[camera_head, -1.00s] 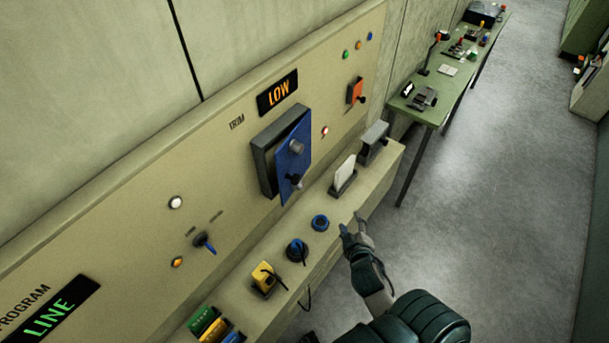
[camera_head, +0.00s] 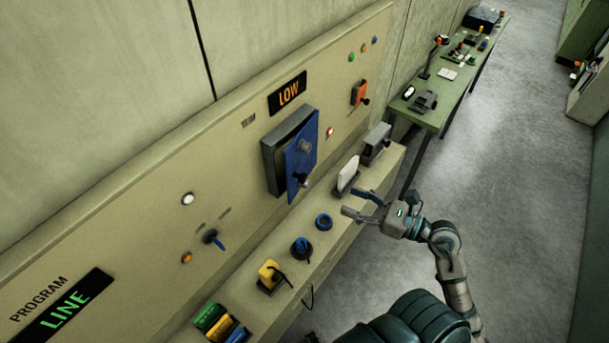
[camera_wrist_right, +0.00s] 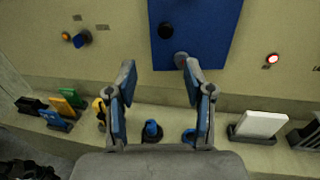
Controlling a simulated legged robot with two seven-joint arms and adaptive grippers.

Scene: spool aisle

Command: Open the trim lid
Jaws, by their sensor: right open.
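The trim lid (camera_head: 303,160) is a blue plate on the front of a grey box (camera_head: 268,160) on the panel, under the orange LOW display. It carries a grey round knob (camera_head: 305,147) and a smaller knob with a dark part below it. In the right wrist view the lid (camera_wrist_right: 200,25) fills the top middle, beyond the fingertips. My right gripper (camera_head: 350,201) is open and empty above the ledge, below and right of the lid, apart from it. It also shows in the right wrist view (camera_wrist_right: 160,64). My left gripper is out of view.
The ledge (camera_head: 255,310) below the panel holds a blue ring (camera_head: 323,221), a blue-black knob (camera_head: 301,248), a yellow piece (camera_head: 269,275), a white plate (camera_head: 348,174) and coloured blocks. An orange switch (camera_head: 358,93) is right of the lid. A green table (camera_head: 440,107) stands beyond; floor is clear at right.

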